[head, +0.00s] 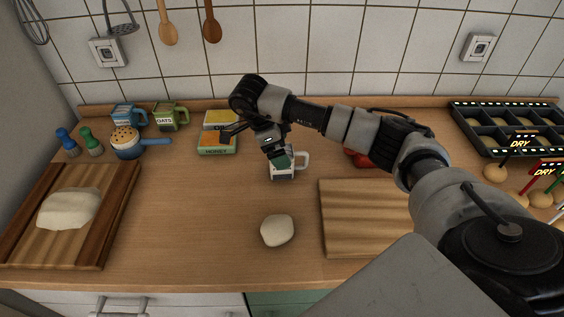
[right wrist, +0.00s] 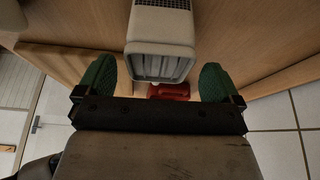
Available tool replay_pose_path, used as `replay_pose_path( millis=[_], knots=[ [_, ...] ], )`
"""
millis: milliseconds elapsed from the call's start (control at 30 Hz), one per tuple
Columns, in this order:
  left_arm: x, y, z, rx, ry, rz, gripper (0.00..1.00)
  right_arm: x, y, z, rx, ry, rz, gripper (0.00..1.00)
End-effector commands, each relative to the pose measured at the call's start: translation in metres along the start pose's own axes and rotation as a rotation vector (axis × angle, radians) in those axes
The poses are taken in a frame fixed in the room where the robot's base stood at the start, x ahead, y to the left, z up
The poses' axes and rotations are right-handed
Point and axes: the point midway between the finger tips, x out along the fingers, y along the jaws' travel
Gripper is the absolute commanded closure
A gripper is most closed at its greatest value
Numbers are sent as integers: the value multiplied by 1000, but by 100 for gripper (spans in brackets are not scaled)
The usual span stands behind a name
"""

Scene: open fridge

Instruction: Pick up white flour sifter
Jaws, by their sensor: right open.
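The white flour sifter (head: 283,174), a mug-like can with a handle on its right, stands upright on the wooden counter in the middle of the head view. My right gripper (head: 279,158) hangs at its top, partly hiding it. In the right wrist view the sifter (right wrist: 160,38) shows a ribbed opening and a dark mesh at the upper middle. The green fingers of my right gripper (right wrist: 158,82) are open on either side, with a gap to each. Contact is not visible. My left gripper is not in view.
Yellow and orange boxes (head: 217,144) stand left of the sifter. A dough ball (head: 277,230) lies in front, and a cutting board (head: 350,215) lies to the right. Red items (head: 358,158) are partly behind my arm. A black tray (head: 500,125) is at far right. Dough on a board (head: 122,205) is left.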

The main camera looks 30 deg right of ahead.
Motion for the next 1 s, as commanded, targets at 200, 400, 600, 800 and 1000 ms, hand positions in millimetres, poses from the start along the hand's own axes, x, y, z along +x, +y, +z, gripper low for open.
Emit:
replay_pose_path(
  millis=[200,400,600,800,1000],
  knots=[
    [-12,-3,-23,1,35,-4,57,31,2,1,0,2,3,4],
    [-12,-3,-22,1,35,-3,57,39,1,2,-1,0,1,4],
    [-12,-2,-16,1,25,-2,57,38,1,2,-1,0,1,17],
    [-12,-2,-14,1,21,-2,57,38,1,2,-1,0,1,47],
    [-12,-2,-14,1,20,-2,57,38,1,2,0,0,0,64]
  ],
)
